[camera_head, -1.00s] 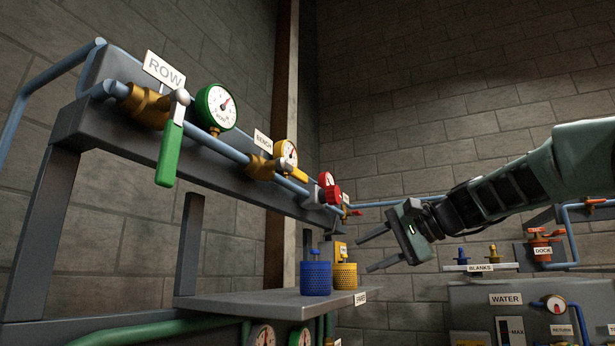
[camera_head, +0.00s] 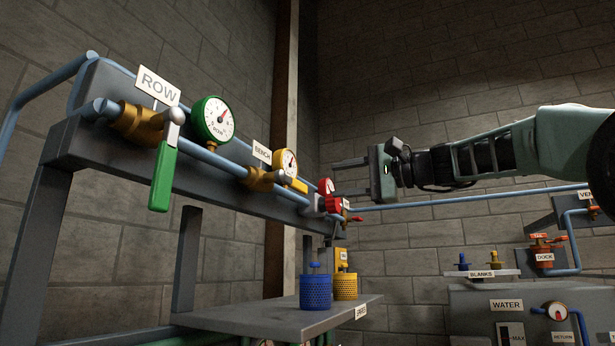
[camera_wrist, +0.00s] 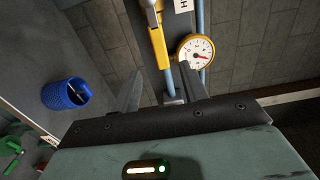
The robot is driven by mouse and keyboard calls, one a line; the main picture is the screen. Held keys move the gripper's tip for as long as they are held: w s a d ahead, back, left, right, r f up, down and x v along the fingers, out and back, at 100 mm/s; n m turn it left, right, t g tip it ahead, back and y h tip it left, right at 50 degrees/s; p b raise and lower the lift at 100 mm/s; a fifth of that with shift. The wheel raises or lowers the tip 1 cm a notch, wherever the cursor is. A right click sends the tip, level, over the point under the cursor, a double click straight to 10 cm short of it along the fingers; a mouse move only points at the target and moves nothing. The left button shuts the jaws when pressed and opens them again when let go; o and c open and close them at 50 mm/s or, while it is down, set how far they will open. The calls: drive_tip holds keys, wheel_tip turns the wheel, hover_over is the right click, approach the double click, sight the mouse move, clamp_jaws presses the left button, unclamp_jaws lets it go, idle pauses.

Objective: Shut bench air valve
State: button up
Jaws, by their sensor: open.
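The bench air valve has a brass body (camera_head: 258,179) on the blue pipe, under a BENCH label (camera_head: 262,153). Its yellow lever (camera_head: 291,184) lies along the pipe; it also shows in the wrist view (camera_wrist: 158,42). The yellow-rimmed bench gauge (camera_head: 286,163) sits above the pipe, its face also clear in the wrist view (camera_wrist: 195,52). My gripper (camera_head: 338,179) is open and empty, pointing left towards the pipe row from the right. In the wrist view its fingers (camera_wrist: 161,85) are spread, with the lever beyond them and apart from them.
The green-handled ROW valve (camera_head: 164,174) is at the left, with a green gauge (camera_head: 212,120). A red gauge and valve (camera_head: 328,202) sit farther along the pipe. Blue (camera_head: 316,291) and yellow (camera_head: 345,286) containers stand on the shelf (camera_head: 250,317) below.

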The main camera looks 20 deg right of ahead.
sight(300, 186)
drive_tip(key=p+x, duration=0.3)
drive_tip(key=x, duration=0.4)
drive_tip(key=shift+w+a+r, duration=0.1)
drive_tip(key=shift+w+a, duration=0.15)
drive_tip(key=shift+w, duration=0.05)
drive_tip(key=shift+w+a+p, duration=0.3)
drive_tip(key=shift+w+a, duration=0.1)
drive_tip(key=shift+a, duration=0.05)
clamp_jaws()
